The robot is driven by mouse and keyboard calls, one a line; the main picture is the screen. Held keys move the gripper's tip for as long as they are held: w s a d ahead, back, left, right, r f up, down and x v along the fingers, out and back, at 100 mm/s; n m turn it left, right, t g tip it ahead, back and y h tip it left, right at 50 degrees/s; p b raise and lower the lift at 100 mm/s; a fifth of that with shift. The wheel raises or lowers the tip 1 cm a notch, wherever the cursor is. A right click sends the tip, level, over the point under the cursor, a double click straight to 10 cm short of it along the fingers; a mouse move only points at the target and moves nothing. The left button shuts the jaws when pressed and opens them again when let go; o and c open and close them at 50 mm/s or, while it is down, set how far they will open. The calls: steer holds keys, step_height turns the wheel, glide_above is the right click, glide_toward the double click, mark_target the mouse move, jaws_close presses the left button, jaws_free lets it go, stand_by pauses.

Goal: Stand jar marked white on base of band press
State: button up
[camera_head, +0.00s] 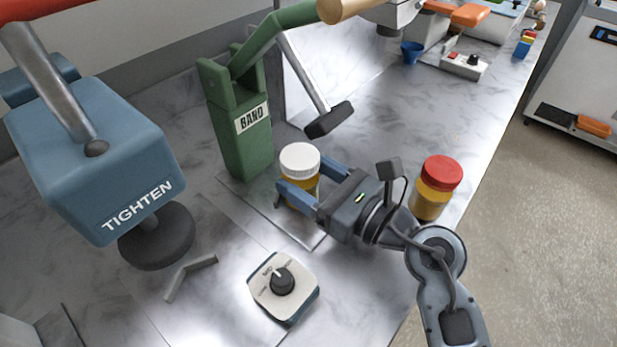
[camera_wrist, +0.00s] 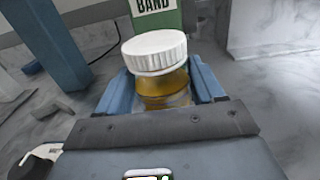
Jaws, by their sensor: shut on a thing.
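The jar with the white lid (camera_head: 300,160) is upright, with amber contents, between the blue fingers of my gripper (camera_head: 297,188). My gripper is shut on it. In the wrist view the white-lidded jar (camera_wrist: 158,62) stands between both fingers, with the green band press behind it. The band press (camera_head: 243,130) is a green post labelled BAND with a lever and a dark press head (camera_head: 329,119). Its flat grey base plate (camera_head: 262,214) lies in front of the post. The jar is over or on this plate; I cannot tell whether its bottom touches.
A jar with a red lid (camera_head: 440,174) stands to the right of my gripper. A blue TIGHTEN machine (camera_head: 90,160) is at the left. A dial box (camera_head: 284,289) sits in front. A blue funnel (camera_head: 411,52) and a small switch box (camera_head: 462,64) stand farther back.

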steer(key=shift+f, duration=0.25)
steer(key=shift+f, duration=0.15)
steer(key=o, duration=1.5)
steer(key=b+v, duration=0.1)
steer(key=v, duration=1.1)
steer(key=shift+b, duration=0.4)
